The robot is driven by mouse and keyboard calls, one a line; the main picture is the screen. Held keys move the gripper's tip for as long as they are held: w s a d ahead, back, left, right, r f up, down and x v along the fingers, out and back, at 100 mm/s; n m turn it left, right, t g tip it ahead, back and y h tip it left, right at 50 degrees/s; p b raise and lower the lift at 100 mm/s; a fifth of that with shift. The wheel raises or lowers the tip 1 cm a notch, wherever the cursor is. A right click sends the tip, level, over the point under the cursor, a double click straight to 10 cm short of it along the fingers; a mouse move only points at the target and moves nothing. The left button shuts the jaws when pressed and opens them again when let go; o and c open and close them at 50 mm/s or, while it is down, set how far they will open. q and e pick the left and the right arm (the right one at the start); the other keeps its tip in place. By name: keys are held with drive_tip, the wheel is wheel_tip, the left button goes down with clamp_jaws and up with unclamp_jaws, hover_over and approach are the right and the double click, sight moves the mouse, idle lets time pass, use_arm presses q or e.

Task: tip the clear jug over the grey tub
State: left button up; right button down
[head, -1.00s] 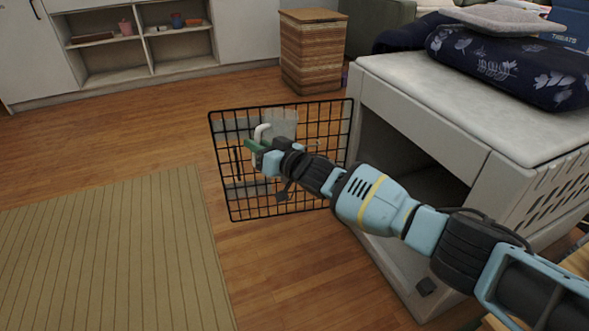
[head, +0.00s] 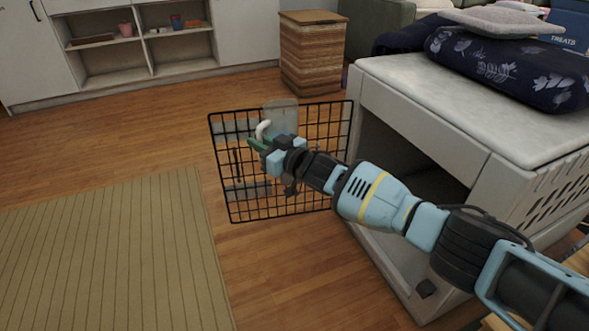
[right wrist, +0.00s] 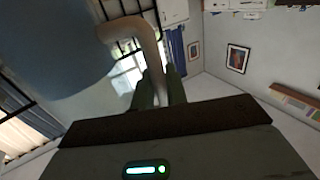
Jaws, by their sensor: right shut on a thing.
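The clear jug (head: 281,115) is a see-through vessel with a pale handle (head: 262,130). It is held up at the black wire door, its top level with or just above the door's upper edge. My right gripper (head: 262,145) is shut on the jug's handle. In the right wrist view the pale curved handle (right wrist: 151,45) runs down between the dark fingers (right wrist: 160,90). A large bluish shape fills that view's upper left; I cannot tell what is in the jug. I cannot make out the grey tub clearly in either view. My left gripper is out of view.
The open black wire door (head: 320,190) hangs from a pale pet crate (head: 465,105) with folded cushions (head: 510,65) on top. A striped rug (head: 100,255) lies at the left. A woven hamper (head: 312,55) and white shelves (head: 115,60) stand behind. Wooden floor between is clear.

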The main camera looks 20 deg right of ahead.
sight(261, 130)
drive_tip(key=shift+r+p, duration=1.25)
drive_tip(key=shift+r, duration=0.85)
drive_tip(key=shift+f, duration=0.1)
